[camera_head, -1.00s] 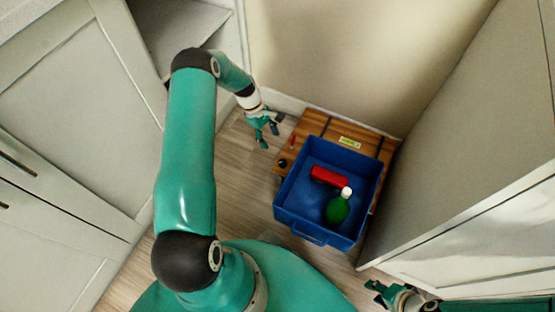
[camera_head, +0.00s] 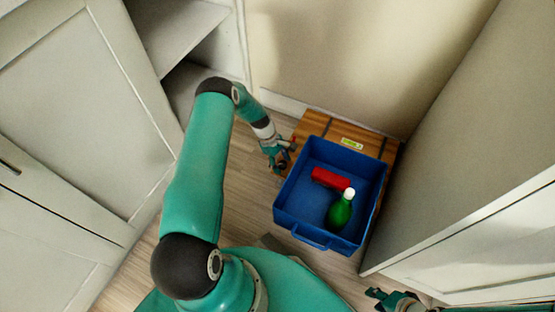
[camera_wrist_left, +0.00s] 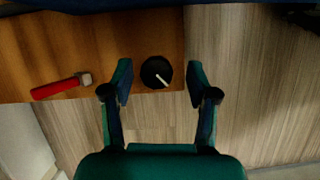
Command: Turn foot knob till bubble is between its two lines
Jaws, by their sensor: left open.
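The black foot knob (camera_wrist_left: 157,72) with a white pointer line sits at the edge of the wooden board (camera_wrist_left: 135,35) in the left wrist view. My left gripper (camera_wrist_left: 159,78) is open, with one finger on each side of the knob and gaps visible on both sides. In the head view my left gripper (camera_head: 278,165) is at the board's left edge and hides the knob. The yellow-green bubble level (camera_head: 352,143) lies on the board (camera_head: 325,124) near its back; its bubble is too small to make out. My right gripper (camera_head: 376,295) is low at the right, away from the board.
A blue crate (camera_head: 322,236) stands on the board, holding a red block (camera_head: 330,179) and a green bottle (camera_head: 340,212) with a white cap. A red-handled item (camera_wrist_left: 60,87) lies left of the knob. Walls and cabinets close in the corner; floor left of the board is clear.

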